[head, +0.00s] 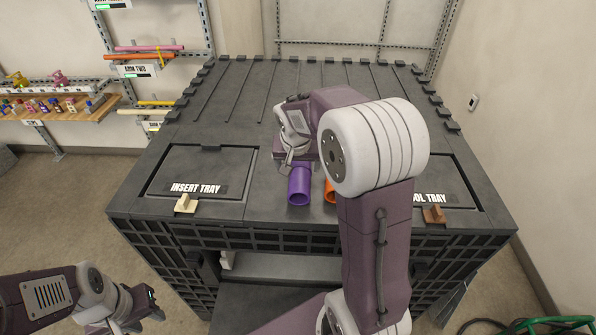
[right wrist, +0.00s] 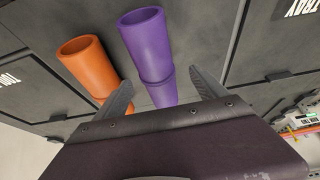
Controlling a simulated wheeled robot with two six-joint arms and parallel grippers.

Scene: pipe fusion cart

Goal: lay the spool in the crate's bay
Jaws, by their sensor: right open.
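A purple pipe piece (head: 299,187), which may be the spool, lies on top of the dark grey crate-like cart (head: 260,215). It shows a wider and a narrower section in the right wrist view (right wrist: 147,45). An orange pipe piece (head: 329,190) lies beside it, mostly hidden by my right arm; it also shows in the right wrist view (right wrist: 88,65). My right gripper (right wrist: 163,88) is open, its fingers on either side of the purple piece in the picture; whether they touch it I cannot tell. My left gripper (head: 140,310) is low at the left, away from the cart.
Lidded panels marked INSERT TRAY (head: 205,165) and TOOL TRAY (head: 455,180) flank the pipe pieces. An open recess (head: 285,265) shows in the cart's front. Behind is a grooved, clear top (head: 280,90). A wooden shelf (head: 60,112) with small items stands at the left.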

